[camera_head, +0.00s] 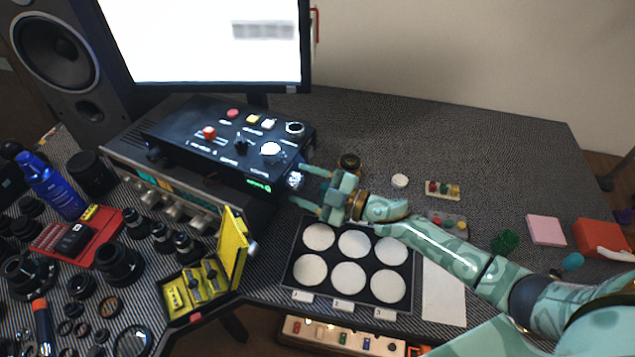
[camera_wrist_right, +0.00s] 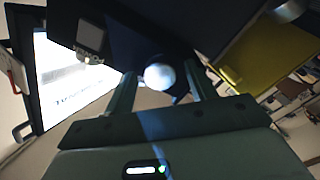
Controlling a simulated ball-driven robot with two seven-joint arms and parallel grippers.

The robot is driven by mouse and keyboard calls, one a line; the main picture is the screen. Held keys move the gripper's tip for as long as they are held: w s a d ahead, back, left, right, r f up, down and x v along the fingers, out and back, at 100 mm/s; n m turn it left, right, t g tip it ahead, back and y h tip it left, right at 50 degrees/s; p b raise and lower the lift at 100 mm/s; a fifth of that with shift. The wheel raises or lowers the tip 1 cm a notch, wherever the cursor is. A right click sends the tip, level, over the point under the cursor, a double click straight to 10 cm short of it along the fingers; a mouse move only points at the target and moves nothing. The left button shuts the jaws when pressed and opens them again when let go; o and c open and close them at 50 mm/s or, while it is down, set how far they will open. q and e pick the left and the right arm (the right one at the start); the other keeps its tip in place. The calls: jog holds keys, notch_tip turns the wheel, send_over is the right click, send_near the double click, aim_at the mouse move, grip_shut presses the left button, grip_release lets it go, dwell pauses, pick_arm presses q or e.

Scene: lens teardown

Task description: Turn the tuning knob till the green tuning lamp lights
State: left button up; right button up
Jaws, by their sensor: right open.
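A black control box (camera_head: 215,140) stands on top of another device under the monitor. A round silver knob (camera_head: 295,179), which looks like the tuning knob, sticks out of its right end. The knob also shows as a bright disc in the right wrist view (camera_wrist_right: 160,76), between the two fingers. My right gripper (camera_head: 300,186) is open, with one finger on each side of the knob; I cannot tell whether they touch it. A small green glow (camera_head: 257,185) shows on the box's front edge; whether it is the tuning lamp is unclear. My left gripper is not in view.
A black tray with white discs (camera_head: 300,284) lies below my right arm. An open yellow case (camera_head: 232,250) stands left of it. Lenses and a blue bottle (camera_head: 50,185) crowd the left. A dark ring (camera_head: 349,162) sits behind my gripper.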

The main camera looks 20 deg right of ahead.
jog(key=p+v, duration=0.1)
jog(key=v, duration=1.5)
jog(key=shift+d, duration=0.2)
